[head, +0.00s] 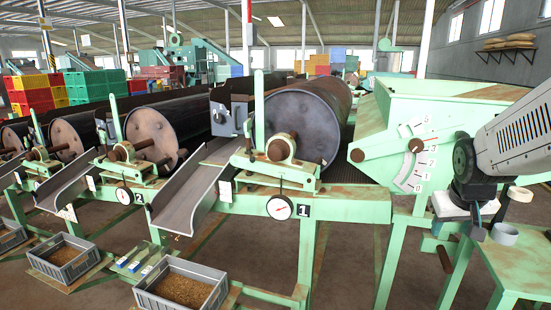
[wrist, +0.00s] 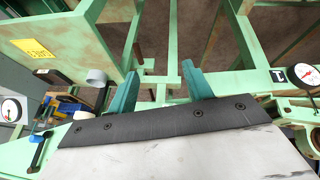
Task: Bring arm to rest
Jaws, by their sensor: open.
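My arm enters at the right edge of the head view, with a grey link (head: 515,125) and a dark joint below it. In the wrist view my gripper (wrist: 160,70) shows two teal fingers standing apart, with nothing between them. Behind them are green frame bars and the floor. A dark bolted strip (wrist: 165,124) and a pale casing of my own fill the bottom of that view. In the head view the wrist hangs in front of the green hopper machine at the right; the fingers are hard to make out there.
Sorter drum 1 (head: 305,122) stands left of my arm, with a dial gauge (head: 279,207) on its frame. The green hopper (head: 430,105) has a lever and number scale (head: 412,170). A grain crate (head: 150,302) sits low at front.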

